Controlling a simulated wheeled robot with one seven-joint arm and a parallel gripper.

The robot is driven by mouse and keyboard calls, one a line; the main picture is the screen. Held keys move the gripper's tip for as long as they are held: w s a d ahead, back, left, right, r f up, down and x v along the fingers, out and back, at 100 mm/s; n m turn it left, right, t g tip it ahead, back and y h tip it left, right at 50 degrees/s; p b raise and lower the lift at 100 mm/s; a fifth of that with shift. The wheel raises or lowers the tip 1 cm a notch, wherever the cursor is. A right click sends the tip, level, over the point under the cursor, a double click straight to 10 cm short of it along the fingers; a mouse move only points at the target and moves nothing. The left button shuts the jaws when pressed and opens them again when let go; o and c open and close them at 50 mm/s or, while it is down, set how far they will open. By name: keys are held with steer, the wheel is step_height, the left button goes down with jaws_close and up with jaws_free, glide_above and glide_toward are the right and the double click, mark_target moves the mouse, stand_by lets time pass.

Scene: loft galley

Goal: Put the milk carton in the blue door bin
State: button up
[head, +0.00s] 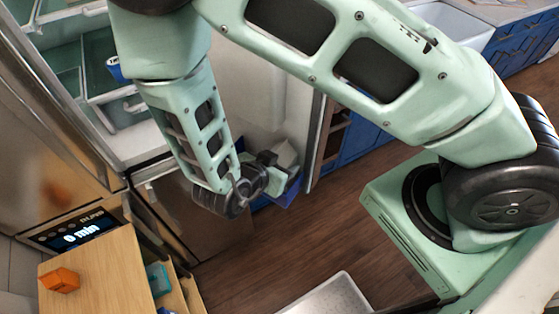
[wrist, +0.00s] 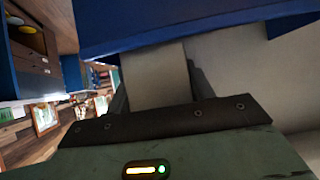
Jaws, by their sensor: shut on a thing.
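The milk carton is a pale grey-white box with a slanted top, seen in the head view (head: 287,155) beside my gripper (head: 267,172). My gripper is shut on it. In the wrist view the carton (wrist: 155,78) is a pale beige block beyond the dark gripper edge. The blue door bin (head: 288,194) is on the inside of the open fridge door, just below the carton and partly hidden by my gripper. Its blue wall (wrist: 180,28) crosses the top of the wrist view, meeting the carton's far end. I cannot tell whether the carton is inside the bin.
The open fridge door (head: 306,140) has its edge just right of my gripper. A blue can-like item (head: 116,68) is on a fridge shelf. Open floor (head: 260,255) lies below my gripper.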

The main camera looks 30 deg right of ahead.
steer(key=shift+f, duration=0.1)
steer(key=o, duration=1.4)
